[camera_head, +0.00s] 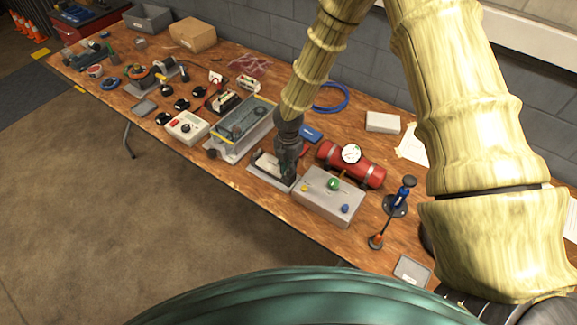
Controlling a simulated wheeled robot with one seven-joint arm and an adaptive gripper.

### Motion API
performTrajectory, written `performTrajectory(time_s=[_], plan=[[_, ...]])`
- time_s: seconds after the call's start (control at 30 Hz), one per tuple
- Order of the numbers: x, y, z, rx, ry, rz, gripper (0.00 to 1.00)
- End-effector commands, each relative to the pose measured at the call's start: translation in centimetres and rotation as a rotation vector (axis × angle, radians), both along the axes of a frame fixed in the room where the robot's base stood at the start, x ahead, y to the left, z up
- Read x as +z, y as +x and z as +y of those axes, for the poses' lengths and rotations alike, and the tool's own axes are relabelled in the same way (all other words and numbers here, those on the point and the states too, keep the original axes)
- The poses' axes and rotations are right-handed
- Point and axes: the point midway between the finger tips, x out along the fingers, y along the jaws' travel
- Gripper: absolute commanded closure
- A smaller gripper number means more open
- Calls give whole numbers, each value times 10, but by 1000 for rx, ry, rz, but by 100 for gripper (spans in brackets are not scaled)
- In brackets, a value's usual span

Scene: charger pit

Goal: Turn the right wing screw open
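My gripper (288,165) points down at the workbench, over the right side of a small grey base with a white part (266,163). It stands close to the left end of a grey box (322,202) with green, yellow and blue knobs on top. The fingers are dark and small here, and I cannot tell whether they are open, shut or touching anything. I cannot make out a right wing screw; it may be hidden behind the gripper or too small to see.
A red cylinder with a gauge (350,155) lies right of my gripper. A clear-topped grey case (240,125) with yellow edging is at its left. A stand with a blue part (395,204) is farther right. The workbench (225,62) is crowded; the floor in front is clear.

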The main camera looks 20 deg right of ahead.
Motion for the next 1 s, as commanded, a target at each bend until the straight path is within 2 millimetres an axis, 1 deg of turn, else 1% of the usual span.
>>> performTrajectory(time_s=[0.03, 0.07, 0.37, 0.47, 0.57, 0.67, 1.0], plan=[[0, 0, 0, 0, 0, 0, 76], [0, 0, 0, 0, 0, 0, 73], [0, 0, 0, -1, -1, 1, 73], [4, 0, 0, -1, 0, 0, 73], [14, 0, 0, -1, 0, -1, 73], [28, 0, 0, -1, 1, -1, 73], [84, 1, 0, -2, 1, -2, 73]])
